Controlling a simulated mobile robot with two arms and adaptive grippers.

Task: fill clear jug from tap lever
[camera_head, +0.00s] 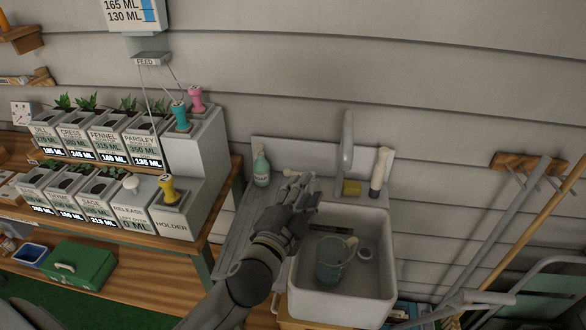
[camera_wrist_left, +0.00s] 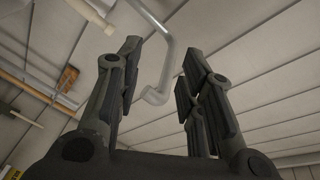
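The clear bluish jug (camera_head: 329,272) stands in the white sink (camera_head: 386,296), its handle toward the upper right. The grey tap spout (camera_head: 347,138) rises behind the basin and also shows between my fingers in the left wrist view (camera_wrist_left: 167,62), beyond them. A cream lever (camera_head: 380,168) stands upright to the right of the spout. My left gripper (camera_head: 298,188) is over the drainboard side of the sink, above and left of the jug. Its fingers are apart and empty in the left wrist view (camera_wrist_left: 162,54). It is left of the spout and lever, apart from the jug. My right gripper is not in view.
A green bottle (camera_head: 262,168) stands at the drainboard's back left. A yellow sponge (camera_head: 351,188) lies behind the basin. A stepped block (camera_head: 196,145) and several planters fill the wooden bench on the left. Long-handled tools (camera_head: 520,235) lean on the right.

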